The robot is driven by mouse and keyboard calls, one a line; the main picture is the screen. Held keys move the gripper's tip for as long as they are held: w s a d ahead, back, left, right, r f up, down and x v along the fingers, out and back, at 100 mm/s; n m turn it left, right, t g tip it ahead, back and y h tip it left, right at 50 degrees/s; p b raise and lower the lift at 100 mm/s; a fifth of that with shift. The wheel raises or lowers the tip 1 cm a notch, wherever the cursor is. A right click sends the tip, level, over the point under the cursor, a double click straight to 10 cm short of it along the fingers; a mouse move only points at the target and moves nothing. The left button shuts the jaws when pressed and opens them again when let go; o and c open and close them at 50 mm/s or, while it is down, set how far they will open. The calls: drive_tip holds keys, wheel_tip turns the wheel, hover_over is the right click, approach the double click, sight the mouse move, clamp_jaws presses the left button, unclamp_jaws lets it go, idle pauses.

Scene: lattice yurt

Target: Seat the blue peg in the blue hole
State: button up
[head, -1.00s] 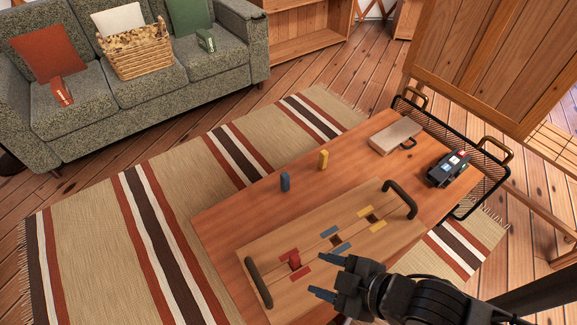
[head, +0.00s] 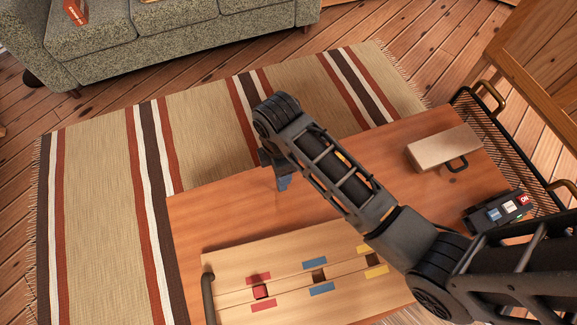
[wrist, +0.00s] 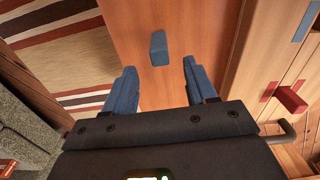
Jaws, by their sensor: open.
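The blue peg (wrist: 159,48) stands on the wooden table in the wrist view, just beyond and between my fingertips. In the head view my arm hides it. My gripper (wrist: 159,64) is open and empty, with a blue finger on each side; in the head view its fingers (head: 283,183) point down over the table's far edge area. The blue hole (head: 319,275) is a dark square in the light wooden board (head: 232,263), between two blue marks. It lies nearer than my gripper and to the right of it in the head view.
A red peg (head: 260,291) sits in the board between red marks. A light box (head: 443,148) with a handle and a black device (head: 497,211) stand at the right. A black wire basket (head: 480,118) borders the table's right end.

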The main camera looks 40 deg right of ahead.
wheel_tip(320, 180, down, 8)
drive_tip(key=shift+r+b, duration=0.15)
drive_tip(key=shift+b, duration=0.35)
drive_tip(key=c, duration=1)
